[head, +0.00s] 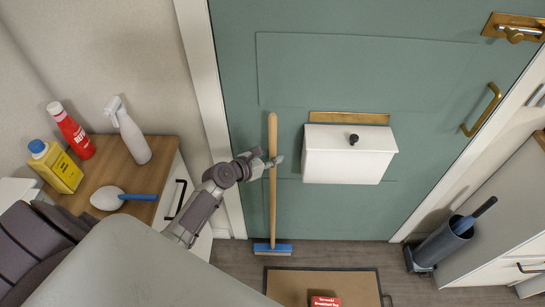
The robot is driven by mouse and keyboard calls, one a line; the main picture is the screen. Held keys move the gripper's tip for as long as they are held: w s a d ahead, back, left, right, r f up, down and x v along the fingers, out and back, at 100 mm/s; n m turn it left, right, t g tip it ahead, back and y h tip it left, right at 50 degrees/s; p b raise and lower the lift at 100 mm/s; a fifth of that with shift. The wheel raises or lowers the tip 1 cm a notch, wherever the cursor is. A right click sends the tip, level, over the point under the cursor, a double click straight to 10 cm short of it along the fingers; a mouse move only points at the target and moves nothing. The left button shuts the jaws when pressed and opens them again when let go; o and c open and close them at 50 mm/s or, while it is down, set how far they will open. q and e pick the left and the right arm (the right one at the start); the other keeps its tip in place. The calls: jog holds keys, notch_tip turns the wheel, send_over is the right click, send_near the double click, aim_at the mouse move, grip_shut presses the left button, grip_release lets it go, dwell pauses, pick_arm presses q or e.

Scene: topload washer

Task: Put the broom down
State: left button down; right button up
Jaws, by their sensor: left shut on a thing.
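The broom has a long wooden handle (272,200) and a blue head (272,249). It stands nearly upright in front of the green door, with its head low, at the floor by the door's foot. My left gripper (273,161) is shut on the broom handle, a little above its middle. The fingers are small in the picture and partly hidden by the handle. My right gripper does not show.
A white box (348,154) is on the green door (350,70) right of the broom. A wooden-topped cabinet (130,165) with bottles stands left. A grey bin (443,244) stands right.

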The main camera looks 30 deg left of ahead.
pick_arm(q)
jog(key=c, duration=1)
grip_release()
jog(key=shift+c, duration=0.2)
jog(key=shift+o, duration=0.2)
jog(key=shift+r, duration=0.1)
jog(key=v, duration=1.2)
jog(key=shift+p, duration=0.4)
